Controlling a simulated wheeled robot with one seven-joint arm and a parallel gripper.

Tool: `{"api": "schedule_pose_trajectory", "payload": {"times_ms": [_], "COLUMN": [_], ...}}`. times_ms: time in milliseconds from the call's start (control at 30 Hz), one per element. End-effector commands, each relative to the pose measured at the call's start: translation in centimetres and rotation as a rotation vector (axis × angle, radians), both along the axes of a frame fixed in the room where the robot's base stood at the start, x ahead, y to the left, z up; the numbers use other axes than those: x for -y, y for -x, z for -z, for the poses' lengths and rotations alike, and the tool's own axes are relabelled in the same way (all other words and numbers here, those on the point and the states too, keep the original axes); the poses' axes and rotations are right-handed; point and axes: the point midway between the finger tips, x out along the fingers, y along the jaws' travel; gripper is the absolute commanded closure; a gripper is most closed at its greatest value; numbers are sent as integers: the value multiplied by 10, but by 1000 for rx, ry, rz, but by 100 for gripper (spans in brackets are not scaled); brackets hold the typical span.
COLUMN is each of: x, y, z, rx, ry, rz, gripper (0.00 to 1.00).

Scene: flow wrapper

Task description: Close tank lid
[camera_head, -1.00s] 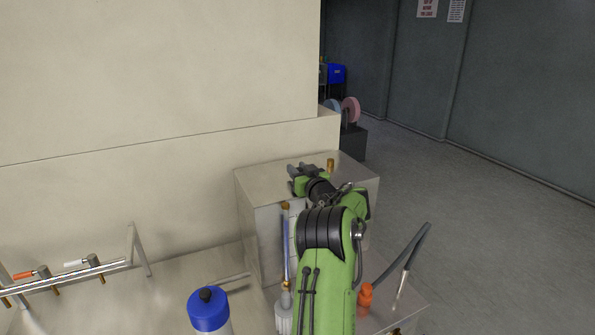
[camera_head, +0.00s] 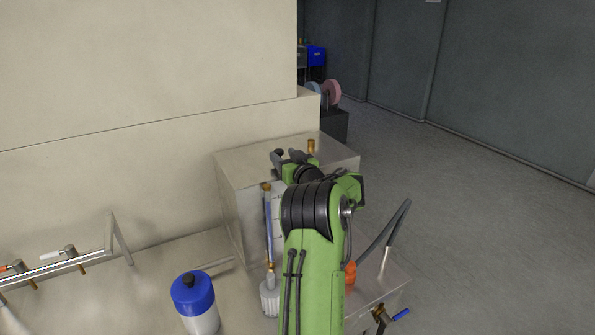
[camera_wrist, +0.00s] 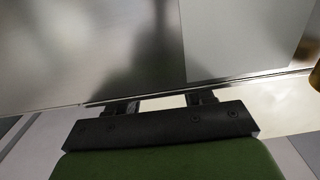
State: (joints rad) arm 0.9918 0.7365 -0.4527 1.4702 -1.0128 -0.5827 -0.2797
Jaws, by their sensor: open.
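A grey metal box (camera_head: 235,168), which looks like the tank, stands against the pale wall. Its top looks flat, and I cannot make out a separate lid in the head view. A brass fitting (camera_head: 311,147) stands up from the top. My gripper (camera_head: 283,156) is at the box top, left of the fitting, partly hidden by my green arm. In the wrist view my gripper (camera_wrist: 161,101) shows two short dark fingers spread apart with nothing between them. They are close to a long edge of a shiny metal panel (camera_wrist: 80,50); I cannot tell whether they touch it.
A blue-capped bottle (camera_head: 194,297) stands front left, near a metal rail with handled valves (camera_head: 68,254). A sight tube (camera_head: 268,225) runs up the box's front. An orange part (camera_head: 350,273) and a grey hose (camera_head: 385,235) are right of my arm. Floor is free at the right.

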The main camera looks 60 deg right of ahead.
Motion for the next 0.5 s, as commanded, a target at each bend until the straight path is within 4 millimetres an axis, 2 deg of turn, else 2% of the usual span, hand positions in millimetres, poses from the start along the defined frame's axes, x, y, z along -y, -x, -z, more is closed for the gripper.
{"api": "schedule_pose_trajectory", "payload": {"times_ms": [33,100,300,500], "x": [-6,-16,-42,-55], "y": [15,33,80,102], "z": [3,3,4,2], "rx": [4,4,2,1], "ry": [-3,-3,-1,0], "rz": [7,7,7,3], "gripper": [48,48,48,48]}}
